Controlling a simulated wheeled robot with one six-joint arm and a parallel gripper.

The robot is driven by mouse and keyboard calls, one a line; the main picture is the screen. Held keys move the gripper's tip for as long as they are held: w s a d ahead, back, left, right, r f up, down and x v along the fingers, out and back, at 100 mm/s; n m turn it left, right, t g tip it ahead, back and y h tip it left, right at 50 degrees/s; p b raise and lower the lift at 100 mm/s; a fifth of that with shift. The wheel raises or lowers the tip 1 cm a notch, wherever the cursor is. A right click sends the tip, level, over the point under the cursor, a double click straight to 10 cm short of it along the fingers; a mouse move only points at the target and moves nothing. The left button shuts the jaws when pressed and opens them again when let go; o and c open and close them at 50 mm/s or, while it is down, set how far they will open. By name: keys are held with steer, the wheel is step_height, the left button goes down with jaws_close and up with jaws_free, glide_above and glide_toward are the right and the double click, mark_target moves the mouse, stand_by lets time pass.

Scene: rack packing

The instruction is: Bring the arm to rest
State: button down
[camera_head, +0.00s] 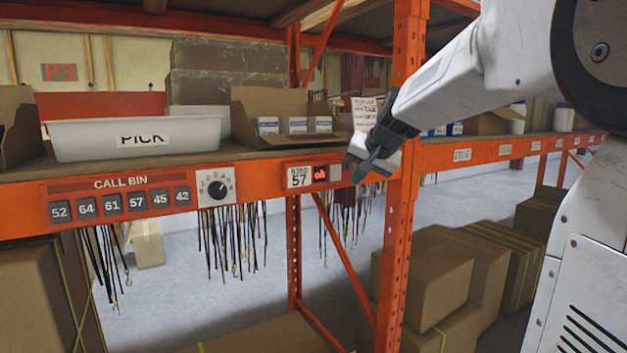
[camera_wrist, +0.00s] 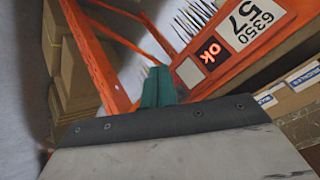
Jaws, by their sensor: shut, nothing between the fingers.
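My gripper (camera_head: 367,167) is at the end of my white arm, which reaches in from the right in the head view. I cannot tell whether the fingertips touch the panel or the beam.
An orange upright (camera_head: 398,220) stands right beside my gripper. A dial (camera_head: 217,188) and call-bin buttons (camera_head: 120,204) are on the beam. Dark cords hang below; cartons (camera_head: 430,272) stand lower right.

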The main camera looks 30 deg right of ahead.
steer(key=s+a+f+n+g, duration=0.2)
steer(key=s+a+f, duration=0.3)
steer(key=s, duration=0.6)
steer(key=s+a+f+n+g, duration=0.3)
steer(key=s+a+f, duration=0.2)
steer(key=s, duration=0.6)
steer(key=s+a+f+n+g, duration=0.2)
steer(key=s+a+f, duration=0.4)
steer(key=s+a, duration=0.3)
steer(key=shift+s+n+g+y, duration=0.3)
steer(key=shift+s+n, duration=0.3)
steer(key=shift+s, duration=0.35)
steer(key=shift+a, duration=0.1)
